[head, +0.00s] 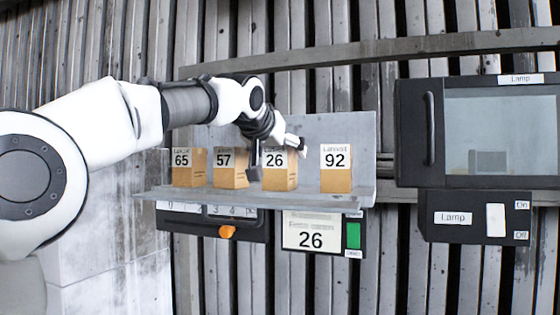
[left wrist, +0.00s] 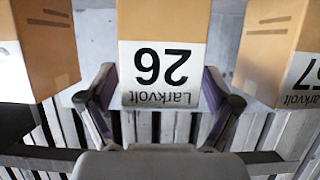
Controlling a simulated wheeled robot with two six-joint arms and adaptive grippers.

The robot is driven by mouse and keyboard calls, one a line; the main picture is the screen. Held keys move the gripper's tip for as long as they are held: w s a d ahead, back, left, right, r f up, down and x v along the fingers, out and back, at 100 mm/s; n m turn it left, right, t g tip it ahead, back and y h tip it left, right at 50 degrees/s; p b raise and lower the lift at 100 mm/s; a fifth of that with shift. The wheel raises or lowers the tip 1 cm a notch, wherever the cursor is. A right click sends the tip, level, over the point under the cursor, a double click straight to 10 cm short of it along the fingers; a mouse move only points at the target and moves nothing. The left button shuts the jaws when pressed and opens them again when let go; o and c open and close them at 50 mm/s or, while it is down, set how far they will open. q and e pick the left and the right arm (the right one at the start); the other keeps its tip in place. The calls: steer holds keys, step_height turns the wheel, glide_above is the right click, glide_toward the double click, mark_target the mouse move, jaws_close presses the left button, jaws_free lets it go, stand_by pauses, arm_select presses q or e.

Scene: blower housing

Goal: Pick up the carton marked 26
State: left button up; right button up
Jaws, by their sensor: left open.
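The carton marked 26 (head: 279,181) is a small tan box with a white label, upright on a grey shelf (head: 270,199). It is third from the left in a row. My left gripper (head: 276,157) is open at this carton, with a finger on each side of its upper part. In the left wrist view the carton 26 (left wrist: 162,25) appears upside down, between the spread fingers (left wrist: 160,88). I cannot tell whether either finger touches it. My right gripper is in neither view.
Cartons 65 (head: 188,176) and 57 (head: 230,178) stand left of it, with 57 close to a finger. Carton 92 (head: 336,181) stands right. A display reading 26 (head: 311,236) hangs below the shelf. A dark lamp cabinet (head: 480,130) is at right.

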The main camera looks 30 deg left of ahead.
arm_select(q)
steer(key=shift+s+d+r, duration=0.1)
steer(key=shift+s, duration=0.15)
steer(key=c, duration=1)
steer(key=shift+w, duration=0.2)
steer(key=c, duration=0.4)
